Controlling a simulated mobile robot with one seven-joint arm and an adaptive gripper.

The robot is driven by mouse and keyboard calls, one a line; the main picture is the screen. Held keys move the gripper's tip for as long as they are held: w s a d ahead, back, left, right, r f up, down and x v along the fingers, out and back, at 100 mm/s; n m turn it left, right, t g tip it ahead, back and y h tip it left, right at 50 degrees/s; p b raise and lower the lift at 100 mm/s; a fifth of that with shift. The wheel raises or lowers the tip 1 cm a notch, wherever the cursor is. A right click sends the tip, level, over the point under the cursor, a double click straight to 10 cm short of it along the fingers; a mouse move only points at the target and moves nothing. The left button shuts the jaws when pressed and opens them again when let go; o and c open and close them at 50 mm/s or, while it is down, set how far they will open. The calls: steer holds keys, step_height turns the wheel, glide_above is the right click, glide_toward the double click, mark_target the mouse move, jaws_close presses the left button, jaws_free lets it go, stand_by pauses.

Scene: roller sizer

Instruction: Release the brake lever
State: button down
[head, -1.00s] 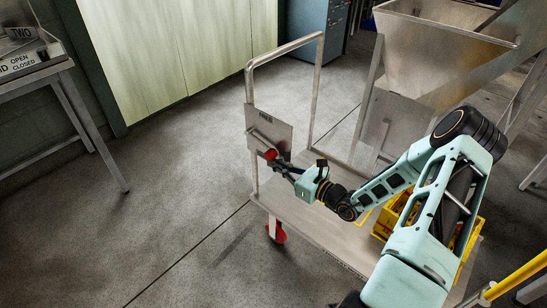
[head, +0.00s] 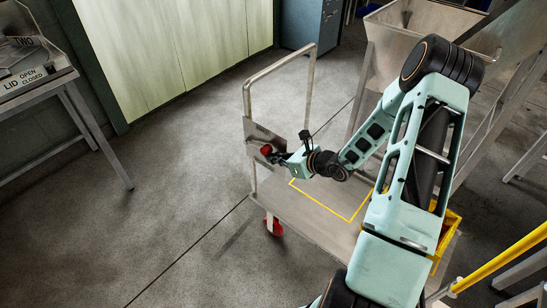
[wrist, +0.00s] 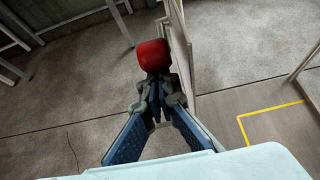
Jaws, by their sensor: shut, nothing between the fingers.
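The brake lever shows as a red knob (head: 266,149) at a metal plate (head: 258,130) on the handle end of a flat trolley. The red knob (wrist: 151,54) is large in the wrist view, just beyond the fingertips. My gripper (head: 280,157) is beside the knob, on its right in the head view. In the wrist view my gripper's fingers (wrist: 155,92) are closed together with nothing between them. The tips are at or very close to the knob's underside; I cannot tell whether they touch. The lever's shaft is hidden behind the fingers.
The trolley deck (head: 310,225) has a yellow outlined rectangle, and a yellow crate (head: 448,238) sits at its right end, partly behind my arm. A metal hopper (head: 410,35) stands behind. A table with a lid sign (head: 25,78) is at left. The floor between is clear.

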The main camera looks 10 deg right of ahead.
steer(key=shift+w+r, duration=0.15)
steer(key=shift+r, duration=0.3)
steer(key=shift+w+r, duration=0.2)
step_height(320, 180, down, 6)
steer(key=s+r+b, duration=0.1)
steer(key=b, duration=0.3)
steer(key=p+v, duration=0.2)
steer(key=v, duration=0.9)
steer(key=shift+w+r, duration=0.2)
steer(key=shift+w, duration=0.05)
